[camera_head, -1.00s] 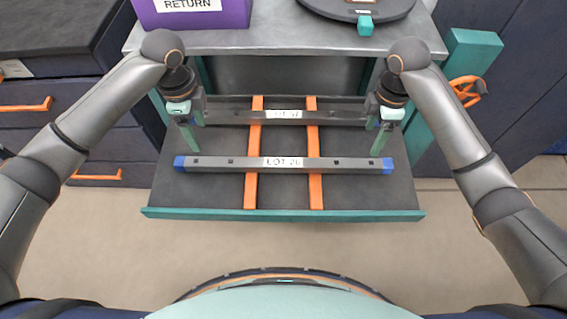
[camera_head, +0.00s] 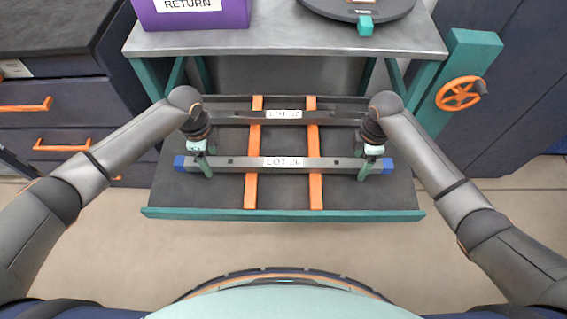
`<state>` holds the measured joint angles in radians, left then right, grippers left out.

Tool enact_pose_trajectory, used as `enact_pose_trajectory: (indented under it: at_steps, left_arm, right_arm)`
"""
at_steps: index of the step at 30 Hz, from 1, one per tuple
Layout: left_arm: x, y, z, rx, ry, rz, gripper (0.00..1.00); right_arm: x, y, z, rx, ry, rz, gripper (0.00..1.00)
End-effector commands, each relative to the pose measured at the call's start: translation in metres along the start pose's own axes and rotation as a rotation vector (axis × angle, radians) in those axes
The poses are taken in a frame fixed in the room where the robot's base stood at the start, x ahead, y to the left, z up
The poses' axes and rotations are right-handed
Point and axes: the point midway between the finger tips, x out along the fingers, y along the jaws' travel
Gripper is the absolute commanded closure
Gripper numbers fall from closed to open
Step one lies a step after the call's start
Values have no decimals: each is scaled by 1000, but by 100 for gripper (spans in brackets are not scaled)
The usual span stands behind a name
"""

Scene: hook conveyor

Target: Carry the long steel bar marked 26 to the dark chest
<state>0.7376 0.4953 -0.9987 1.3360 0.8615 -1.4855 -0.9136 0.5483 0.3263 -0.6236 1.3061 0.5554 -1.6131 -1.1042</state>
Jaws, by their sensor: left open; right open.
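The long steel bar marked LOT 26 (camera_head: 235,163) has blue ends and lies across two orange strips on the pulled-out drawer (camera_head: 215,194). My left gripper (camera_head: 203,172) is open at the bar near its left blue end. My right gripper (camera_head: 367,170) is open at the bar near its right blue end. I cannot tell whether the fingers touch the bar. A dark chest (camera_head: 60,123) with orange handles stands at the left; its black top (camera_head: 50,35) shows bare.
A second bar with a partly readable label (camera_head: 284,114) lies farther back in the drawer. A purple RETURN box (camera_head: 200,14) and a dark round device (camera_head: 350,8) stand on the bench (camera_head: 290,40) above. An orange handwheel (camera_head: 458,93) is at the right.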

Motion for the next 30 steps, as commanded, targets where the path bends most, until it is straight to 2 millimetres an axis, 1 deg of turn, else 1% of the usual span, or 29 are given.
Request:
enact_pose_trajectory:
  at_steps: [8,9,27,29,30]
  left_arm:
    - [1,0,0,0,0,0,25]
    - [1,0,0,0,0,0,27]
    - [1,0,0,-1,0,0,95]
    - [1,0,0,-1,-1,0,100]
    - [1,0,0,-1,-1,0,100]
  right_arm:
    - [1,0,0,0,0,0,25]
    - [1,0,0,0,0,0,27]
    - [1,0,0,1,-1,0,95]
    - [1,0,0,1,-1,0,100]
    - [1,0,0,1,-1,0,100]
